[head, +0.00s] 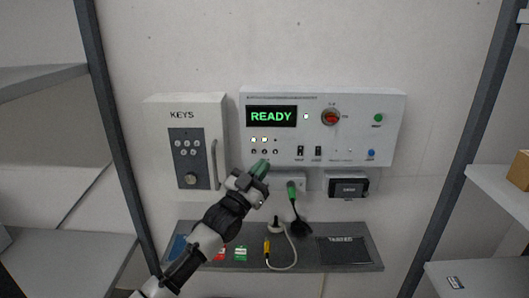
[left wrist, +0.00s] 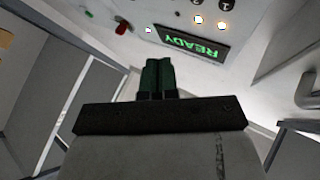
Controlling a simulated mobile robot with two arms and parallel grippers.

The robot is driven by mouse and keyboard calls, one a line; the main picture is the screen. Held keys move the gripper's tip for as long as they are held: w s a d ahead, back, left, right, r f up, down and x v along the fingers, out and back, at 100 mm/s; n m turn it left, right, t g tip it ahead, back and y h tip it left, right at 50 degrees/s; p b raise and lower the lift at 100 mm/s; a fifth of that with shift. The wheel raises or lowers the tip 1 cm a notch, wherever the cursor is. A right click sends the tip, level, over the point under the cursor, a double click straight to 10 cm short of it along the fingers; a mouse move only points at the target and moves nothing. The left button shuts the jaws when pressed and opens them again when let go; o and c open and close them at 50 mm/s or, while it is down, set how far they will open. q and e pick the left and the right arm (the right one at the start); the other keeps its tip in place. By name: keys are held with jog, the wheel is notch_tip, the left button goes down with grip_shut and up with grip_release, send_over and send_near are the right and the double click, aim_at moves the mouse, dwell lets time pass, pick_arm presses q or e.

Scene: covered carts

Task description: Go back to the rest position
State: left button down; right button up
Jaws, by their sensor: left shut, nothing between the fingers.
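My left gripper (head: 261,167) reaches up from the lower left in the head view, in front of the lower left part of the white control panel (head: 360,107). Its green fingers are shut with nothing between them; they also show in the left wrist view (left wrist: 157,76). The panel's display (head: 271,116) reads READY in green, and it shows upside down in the left wrist view (left wrist: 193,45). I cannot tell whether the fingertips touch the panel. My right gripper is not in view.
A KEYS box (head: 187,120) hangs left of the panel. A green-handled plug (head: 291,190) and a black box (head: 348,187) sit below the panel. A grey shelf (head: 310,264) holds a white cable (head: 291,245) and small items. Dark posts and side shelves (head: 60,240) flank the space.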

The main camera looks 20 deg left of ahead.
pick_arm(q)
jog(key=s+d+f+n+g+y, duration=0.15)
jog(key=s+f+g, duration=0.25)
jog(key=s+f, duration=0.45)
jog(key=s+d+f+n+g+y, duration=0.1)
jog(key=s+d+f+g+y, duration=0.4)
jog(key=f, duration=0.6)
jog(key=s+a+f+n+g+y, duration=0.1)
jog(key=s+a+f+g, duration=0.15)
jog(key=s, duration=0.65)
jog(key=s+a+f+n+g, duration=0.15)
jog(key=s+g, duration=0.25)
jog(key=s, duration=0.6)
jog(key=s+a+f+g+y, duration=0.1)
jog(key=s+a+f+g, duration=0.2)
jog(key=s, duration=0.6)
notch_tip(320, 180, down, 29)
jog(key=s+g+b, duration=0.1)
jog(key=b, duration=0.2)
jog(key=s+a+f+g+b, duration=0.1)
jog(key=s+a+f+b, duration=0.1)
jog(key=s+f, duration=1.4)
notch_tip(320, 180, down, 2)
jog(key=shift+s+a, duration=0.2)
jog(key=shift+a, duration=0.4)
